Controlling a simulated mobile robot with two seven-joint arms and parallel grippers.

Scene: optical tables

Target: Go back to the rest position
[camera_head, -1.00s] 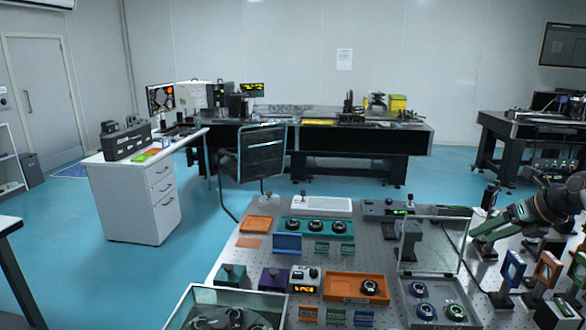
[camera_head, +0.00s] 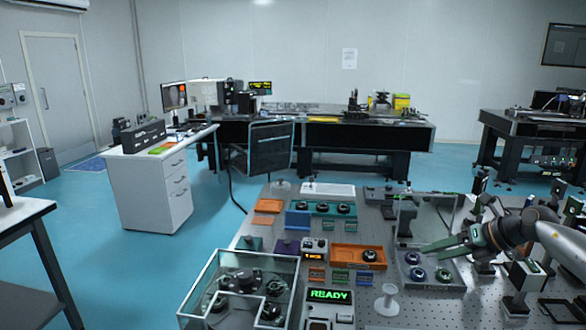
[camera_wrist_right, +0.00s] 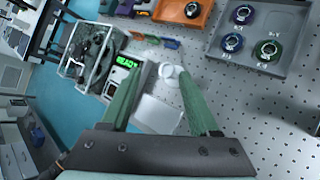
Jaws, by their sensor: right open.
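My right gripper (camera_head: 440,251) comes in from the right over the optical table (camera_head: 455,215), above the grey tray. Its green fingers also show in the right wrist view (camera_wrist_right: 165,108), spread apart with nothing held between them. A white round-topped stand (camera_head: 387,300) is on the table near the gripper. My left gripper is not in view.
A clear-walled box (camera_head: 240,285) with dark parts stands at the front left, beside a green READY display (camera_head: 330,296). An orange tray (camera_head: 358,257) is behind it. Upright optics and a clear frame (camera_head: 427,215) crowd the right side. Blue floor (camera_head: 130,265) is open at left.

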